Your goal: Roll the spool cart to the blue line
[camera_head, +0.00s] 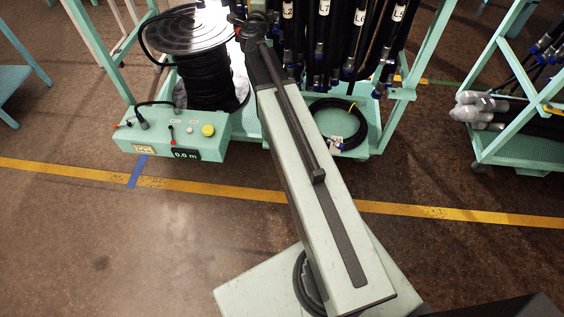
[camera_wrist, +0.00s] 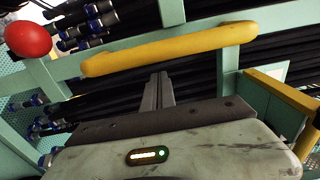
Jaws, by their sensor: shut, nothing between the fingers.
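The teal spool cart (camera_head: 250,128) stands upper centre in the head view, with a black hose spool (camera_head: 207,80) at its left. A control box with a display reading 0.0 m (camera_head: 175,137) is at its front left. The blue line (camera_head: 137,172) is a short strip on the floor by the box's front left corner. In the wrist view a yellow handle (camera_wrist: 170,48) crosses in front of black hoses. My gripper (camera_wrist: 160,78) is shut and empty, its tips just below the handle in the picture; I cannot tell whether they touch it. My arm hides part of the cart.
Labelled black hoses (camera_head: 322,40) hang in the rack. A coiled hose (camera_head: 337,125) lies on the lower shelf. Another teal cart (camera_head: 520,145) stands at the right. A yellow floor line (camera_head: 450,213) crosses the view. A red ball (camera_wrist: 28,40) shows in the wrist view. The front left floor is clear.

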